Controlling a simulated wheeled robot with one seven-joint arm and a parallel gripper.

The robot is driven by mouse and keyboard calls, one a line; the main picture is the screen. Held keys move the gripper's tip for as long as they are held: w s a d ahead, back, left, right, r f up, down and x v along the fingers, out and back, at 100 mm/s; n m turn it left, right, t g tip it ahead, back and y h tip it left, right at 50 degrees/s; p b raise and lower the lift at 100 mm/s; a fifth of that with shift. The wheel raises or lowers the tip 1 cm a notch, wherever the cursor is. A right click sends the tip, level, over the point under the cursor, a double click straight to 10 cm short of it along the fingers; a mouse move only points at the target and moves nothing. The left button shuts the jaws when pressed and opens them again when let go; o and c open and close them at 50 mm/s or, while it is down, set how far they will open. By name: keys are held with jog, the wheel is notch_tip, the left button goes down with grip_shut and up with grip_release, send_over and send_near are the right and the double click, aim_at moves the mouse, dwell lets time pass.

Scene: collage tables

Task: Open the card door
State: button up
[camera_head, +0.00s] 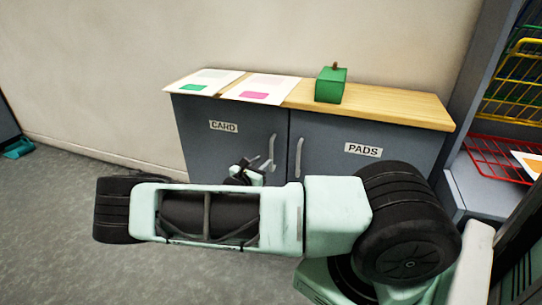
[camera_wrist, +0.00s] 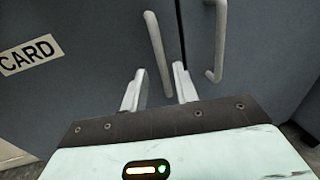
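The card door (camera_head: 222,150) is the grey left door of a low cabinet, with a "CARD" label, and looks shut. Its pale bar handle (camera_head: 271,150) is near the door's right edge. In the wrist view the card door (camera_wrist: 80,80) fills the left side, and its handle (camera_wrist: 157,50) stands slightly tilted. My gripper (camera_wrist: 158,86) is open, one finger on each side of the handle's lower end in the picture. I cannot tell whether they touch it. In the head view my gripper (camera_head: 261,166) is small beside the handle, partly hidden by my arm.
The pads door (camera_head: 350,150), with its own handle (camera_head: 299,157), is right of the card door. On the wooden top (camera_head: 390,104) are two paper sheets (camera_head: 205,82) (camera_head: 262,87) and a green box (camera_head: 331,85). A shelf with a red wire basket (camera_head: 500,155) stands right.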

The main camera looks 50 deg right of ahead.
aim_at(271, 168)
jog(key=d, duration=0.3)
jog(key=w+d, duration=0.1)
jog(key=d, duration=0.3)
jog(key=shift+w+b, duration=0.2)
jog(key=shift+b, duration=0.1)
grip_shut()
